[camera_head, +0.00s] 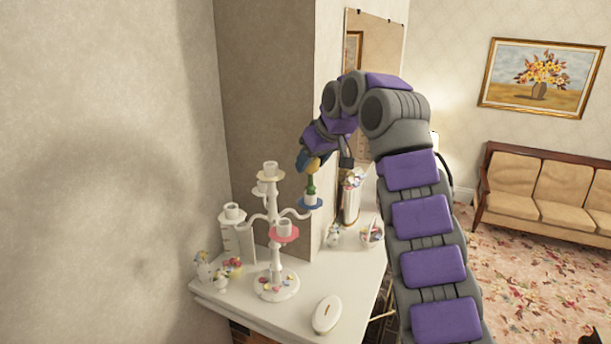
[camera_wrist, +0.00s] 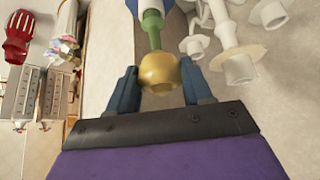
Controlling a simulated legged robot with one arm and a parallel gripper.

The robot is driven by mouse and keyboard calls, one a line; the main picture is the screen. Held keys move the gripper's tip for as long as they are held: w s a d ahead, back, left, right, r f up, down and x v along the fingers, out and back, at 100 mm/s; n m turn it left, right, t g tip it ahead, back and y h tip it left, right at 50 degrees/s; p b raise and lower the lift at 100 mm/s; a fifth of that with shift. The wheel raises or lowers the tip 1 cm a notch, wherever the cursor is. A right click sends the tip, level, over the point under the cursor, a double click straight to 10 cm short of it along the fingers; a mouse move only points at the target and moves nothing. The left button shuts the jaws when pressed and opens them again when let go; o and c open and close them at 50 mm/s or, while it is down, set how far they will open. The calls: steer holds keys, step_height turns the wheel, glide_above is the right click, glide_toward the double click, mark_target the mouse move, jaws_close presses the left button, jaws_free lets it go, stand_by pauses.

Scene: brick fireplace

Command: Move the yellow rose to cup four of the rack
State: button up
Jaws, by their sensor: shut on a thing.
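The yellow rose (camera_wrist: 158,74) is a rounded yellow head on a green stem, held upright between the blue fingers of my gripper (camera_wrist: 159,88). In the head view the rose (camera_head: 311,164) is partly hidden by my gripper (camera_head: 306,160). The rack (camera_head: 275,240) is a white candelabra with several cups on coloured saucers. The stem's lower end meets the white cup on the blue saucer (camera_head: 311,204), at the rack's right. I cannot tell how deep it sits. Other cups stand on a pink saucer (camera_head: 285,235) in front, a pale one (camera_head: 271,172) on top and a white one (camera_head: 232,216) at left.
The rack stands on a white mantel shelf (camera_head: 255,314). A lidded white oval box (camera_head: 327,315) is at its front right. Small figurines (camera_head: 206,266) stand at left, a vase (camera_head: 350,205) and basket (camera_head: 372,235) at right. A wall corner rises close behind.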

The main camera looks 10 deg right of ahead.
steer(key=shift+d, duration=0.5)
steer(key=shift+c, duration=0.4)
steer(key=shift+d, duration=0.25)
steer(key=shift+c, duration=1.1)
steer(key=shift+a+r+p, duration=0.35)
steer(key=shift+a+r, duration=0.1)
steer(key=shift+r, duration=0.05)
steer(key=shift+c, duration=0.3)
steer(key=shift+d+r, duration=0.1)
steer(key=shift+r, duration=0.15)
steer(key=shift+r+p, duration=0.9)
steer(key=shift+p, duration=0.15)
steer(key=shift+r+p, duration=0.5)
steer(key=shift+r, duration=0.15)
